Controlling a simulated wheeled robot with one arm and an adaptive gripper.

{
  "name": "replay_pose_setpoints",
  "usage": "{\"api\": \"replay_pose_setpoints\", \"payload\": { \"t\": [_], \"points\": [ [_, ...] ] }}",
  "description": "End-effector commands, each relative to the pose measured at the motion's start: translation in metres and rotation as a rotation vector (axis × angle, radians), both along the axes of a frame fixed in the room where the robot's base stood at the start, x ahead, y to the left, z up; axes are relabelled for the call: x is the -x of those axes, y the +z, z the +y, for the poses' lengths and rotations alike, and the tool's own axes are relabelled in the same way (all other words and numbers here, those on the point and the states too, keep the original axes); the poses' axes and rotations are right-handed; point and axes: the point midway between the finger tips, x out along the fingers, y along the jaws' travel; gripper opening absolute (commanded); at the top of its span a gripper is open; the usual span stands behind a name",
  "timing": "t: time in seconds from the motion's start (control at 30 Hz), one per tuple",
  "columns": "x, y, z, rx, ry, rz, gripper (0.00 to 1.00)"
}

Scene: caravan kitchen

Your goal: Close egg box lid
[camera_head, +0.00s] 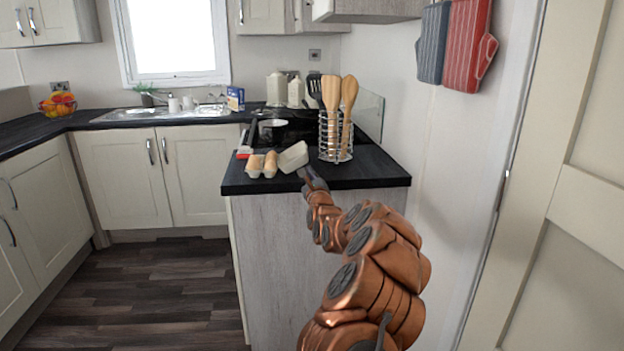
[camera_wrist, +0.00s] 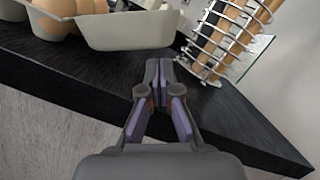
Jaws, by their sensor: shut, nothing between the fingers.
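The egg box (camera_head: 262,174) sits near the front edge of the dark counter, with brown eggs showing in its base. Its grey lid (camera_head: 293,157) is open, tilted out to the right of the base. In the wrist view the lid (camera_wrist: 130,30) is at upper left, with eggs (camera_wrist: 62,10) behind it. My gripper (camera_head: 306,172) is shut and empty, just to the right of and in front of the lid. In the wrist view my gripper (camera_wrist: 158,65) points at the counter area right of the lid; I cannot tell whether it touches the lid.
A wire utensil holder (camera_head: 336,137) with wooden spoons stands just right of the lid; it also shows in the wrist view (camera_wrist: 222,40). A pot (camera_head: 272,130) is on the hob behind. The counter's front right corner (camera_head: 385,172) is clear.

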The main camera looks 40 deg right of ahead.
Motion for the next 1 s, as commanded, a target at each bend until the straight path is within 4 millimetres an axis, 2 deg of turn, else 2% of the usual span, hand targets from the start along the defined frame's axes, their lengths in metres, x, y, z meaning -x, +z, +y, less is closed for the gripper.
{"api": "replay_pose_setpoints", "payload": {
  "t": [0.3, 0.6, 0.83, 1.0],
  "points": [
    [-0.014, 0.005, -0.009, 0.001, 0.0, -0.002, 0.0],
    [-0.015, 0.005, -0.01, 0.001, 0.0, -0.001, 0.0],
    [-0.016, 0.006, -0.008, 0.006, 0.002, 0.003, 0.0],
    [-0.022, 0.01, 0.0, 0.035, 0.014, 0.028, 0.0]
  ]
}}
